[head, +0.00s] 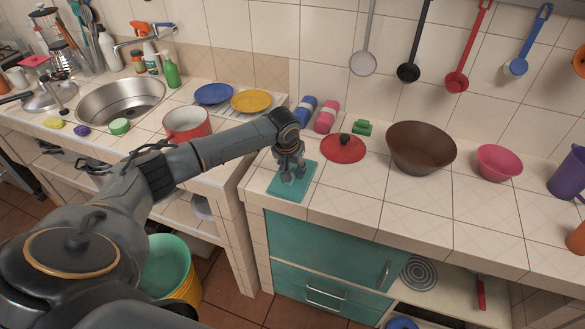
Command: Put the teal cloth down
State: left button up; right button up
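The teal cloth (293,188) lies flat on the tiled counter, near its left front corner. My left gripper (291,178) points down right over the cloth, its fingertips at or just above the cloth's surface. The fingers look somewhat apart, but whether they pinch any of the cloth is too small to tell. My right gripper is not in view.
A red lid (343,149) lies just right of the cloth. A brown bowl (420,148) and pink bowl (499,162) stand further right. A gap separates this counter from the sink counter.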

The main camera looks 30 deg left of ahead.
pick_arm(q)
jog(key=shift+r, duration=0.15)
jog(key=b+v, duration=0.1)
jog(key=v, duration=1.1)
jog(key=shift+b, duration=0.3)
jog(key=shift+s, duration=0.1)
